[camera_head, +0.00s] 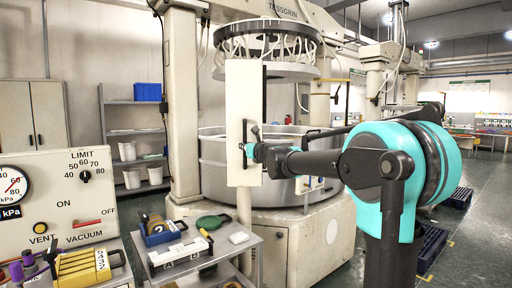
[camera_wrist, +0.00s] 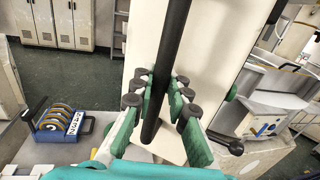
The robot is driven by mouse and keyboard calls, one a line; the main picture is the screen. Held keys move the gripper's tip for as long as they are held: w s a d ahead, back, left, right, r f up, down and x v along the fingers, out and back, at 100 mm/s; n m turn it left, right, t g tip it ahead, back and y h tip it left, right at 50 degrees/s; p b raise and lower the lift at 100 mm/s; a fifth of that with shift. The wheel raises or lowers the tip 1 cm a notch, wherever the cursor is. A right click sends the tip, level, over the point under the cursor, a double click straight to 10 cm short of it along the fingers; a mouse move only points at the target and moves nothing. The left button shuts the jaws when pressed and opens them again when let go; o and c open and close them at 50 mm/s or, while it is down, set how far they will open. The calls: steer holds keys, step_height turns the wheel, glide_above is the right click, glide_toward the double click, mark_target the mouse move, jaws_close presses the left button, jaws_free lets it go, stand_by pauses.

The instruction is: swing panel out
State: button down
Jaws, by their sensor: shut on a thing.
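The panel (camera_head: 240,92) is a tall, narrow, off-white board that stands upright in front of the large round machine. A dark upright bar handle (camera_head: 245,133) is on its face. My gripper (camera_head: 252,148) reaches in from the right at the panel's lower half. In the wrist view, the panel (camera_wrist: 215,70) fills the middle, and the black bar handle (camera_wrist: 177,35) runs between the green fingers of my gripper (camera_wrist: 163,105), which are shut on it. The panel's hinge side cannot be told for sure.
A machine with a steel basin (camera_head: 215,150) stands just behind the panel. A small grey trolley (camera_head: 205,262) with tools is below it. A control console (camera_head: 60,200) with a gauge stands at the left. Open floor (camera_head: 455,235) lies at the right, with dark pallets (camera_head: 430,243).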

steer(key=shift+a, duration=0.95)
steer(key=c, duration=1.5)
jaws_free()
steer(key=shift+a, duration=0.2)
steer(key=shift+d, duration=0.1)
steer(key=shift+s+d, duration=0.1)
steer(key=shift+d, duration=0.05)
steer(key=v, duration=1.1)
steer(key=shift+s, duration=0.4)
